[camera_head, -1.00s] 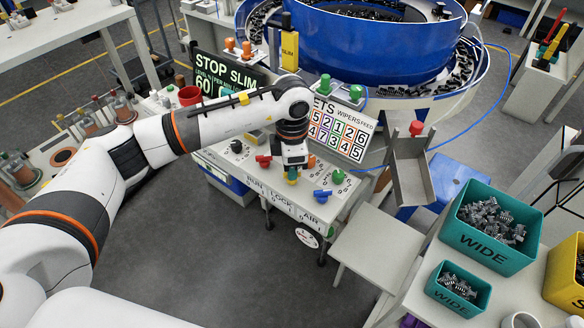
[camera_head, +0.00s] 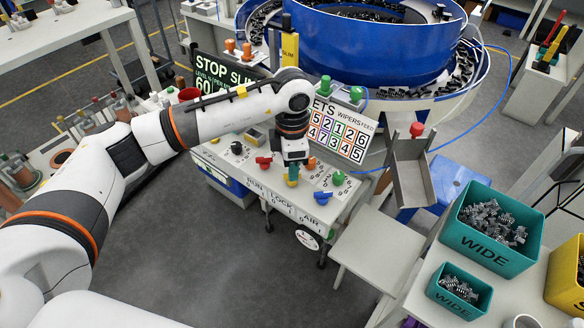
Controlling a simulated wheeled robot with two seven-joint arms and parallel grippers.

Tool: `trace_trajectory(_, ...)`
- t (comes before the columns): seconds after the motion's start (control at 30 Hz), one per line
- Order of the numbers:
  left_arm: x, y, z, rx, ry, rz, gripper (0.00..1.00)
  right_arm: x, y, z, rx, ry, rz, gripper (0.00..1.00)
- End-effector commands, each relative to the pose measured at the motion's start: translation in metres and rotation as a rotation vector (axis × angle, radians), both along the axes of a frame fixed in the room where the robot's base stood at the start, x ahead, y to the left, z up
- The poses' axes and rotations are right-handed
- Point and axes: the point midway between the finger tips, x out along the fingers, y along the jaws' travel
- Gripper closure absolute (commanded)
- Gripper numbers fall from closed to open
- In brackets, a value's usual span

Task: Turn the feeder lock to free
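The control panel (camera_head: 250,177) carries several coloured knobs, and its front edge has lettering that reads RUN, LOCK and AIR. My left gripper (camera_head: 292,172) points down over the panel, above the LOCK lettering (camera_head: 281,202). A small yellow and green piece (camera_head: 292,181) shows right at its tip; I cannot tell whether it is the lock knob or part of the gripper. The gripper's body hides the fingers, so their opening and any contact are unclear. A red knob (camera_head: 264,163) is just left of the gripper, an orange one (camera_head: 311,163) just right. My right gripper is not in view.
A blue knob (camera_head: 322,198) and a green knob (camera_head: 338,179) sit right of the gripper. A number board (camera_head: 340,135) stands behind it, below the big blue bowl (camera_head: 370,45). Teal bins marked WIDE (camera_head: 492,250) stand at right. The floor in front is clear.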

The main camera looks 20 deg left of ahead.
Motion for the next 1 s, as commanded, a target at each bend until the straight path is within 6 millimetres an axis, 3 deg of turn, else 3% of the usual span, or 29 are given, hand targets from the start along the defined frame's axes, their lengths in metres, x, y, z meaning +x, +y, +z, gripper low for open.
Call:
trace_trajectory(0.3,0.001,0.0,0.068,-0.001,-0.007,0.001,0.69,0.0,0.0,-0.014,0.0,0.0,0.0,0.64)
trace_trajectory(0.5,0.001,0.001,0.096,0.0,-0.004,0.003,0.69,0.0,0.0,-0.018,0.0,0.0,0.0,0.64)
trace_trajectory(1.0,0.0,0.001,0.104,0.0,-0.002,0.002,0.69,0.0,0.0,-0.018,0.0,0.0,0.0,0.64)
